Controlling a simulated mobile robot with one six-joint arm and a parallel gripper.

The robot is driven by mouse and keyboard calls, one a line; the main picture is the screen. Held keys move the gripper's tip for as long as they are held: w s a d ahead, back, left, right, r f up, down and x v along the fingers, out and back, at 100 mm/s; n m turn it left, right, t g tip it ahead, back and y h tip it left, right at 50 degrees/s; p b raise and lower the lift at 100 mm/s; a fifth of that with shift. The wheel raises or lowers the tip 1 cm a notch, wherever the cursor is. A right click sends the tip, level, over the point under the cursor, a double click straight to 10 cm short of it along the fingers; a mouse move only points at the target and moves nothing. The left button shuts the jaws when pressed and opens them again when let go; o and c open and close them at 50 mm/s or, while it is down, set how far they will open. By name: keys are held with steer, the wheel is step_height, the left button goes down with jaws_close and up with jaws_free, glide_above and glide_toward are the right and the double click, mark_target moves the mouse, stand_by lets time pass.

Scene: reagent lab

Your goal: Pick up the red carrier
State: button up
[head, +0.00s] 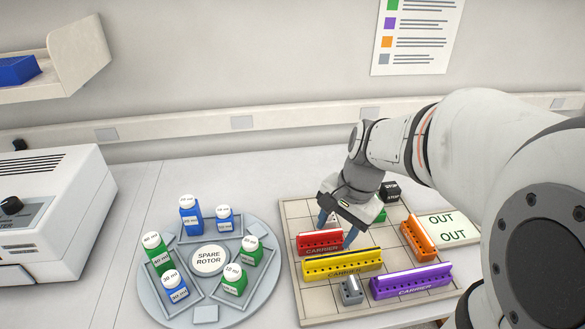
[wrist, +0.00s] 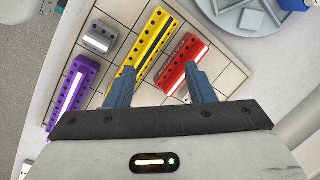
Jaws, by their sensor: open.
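The red carrier (head: 320,242) lies on the tiled board (head: 310,309), behind the yellow carrier (head: 343,264). My gripper (head: 337,228) is open and points down over the red carrier, its fingers close to it. In the wrist view, the red carrier (wrist: 181,68) shows partly between my two fingers (wrist: 159,68). The right finger overlaps its right side. The left finger overlaps the lower end of the yellow carrier (wrist: 152,43). I cannot tell whether either finger touches a carrier.
The board also holds a purple carrier (head: 411,281), an orange carrier (head: 418,239), a small grey block (head: 351,291) and a black block (head: 390,191). An OUT card (head: 442,227) lies at right. A round spare rotor (head: 210,259) with several bottles stands left.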

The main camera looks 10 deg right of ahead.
mark_target(326, 231)
steer(key=w+f+m, duration=0.1)
steer(key=w+m, duration=0.1)
steer(key=w+d+f+m+y, duration=0.1)
steer(key=w+f+m, duration=0.1)
steer(key=m, duration=0.1)
steer(key=w+d+f+m+y, duration=0.1)
steer(key=w+m, duration=0.1)
steer(key=m, duration=0.1)
steer(key=shift+w+d+f+g, duration=0.15)
steer(key=shift+d+f+g, duration=0.1)
steer(key=shift+g, duration=0.15)
steer(key=x, duration=0.7)
steer(key=shift+w+a, duration=0.15)
steer(key=shift+a, duration=0.3)
steer(key=shift+a+f, duration=0.1)
steer(key=shift+f, duration=0.05)
steer(key=shift+f, duration=0.15)
steer(key=shift+c, duration=0.6)
steer(key=c, duration=0.7)
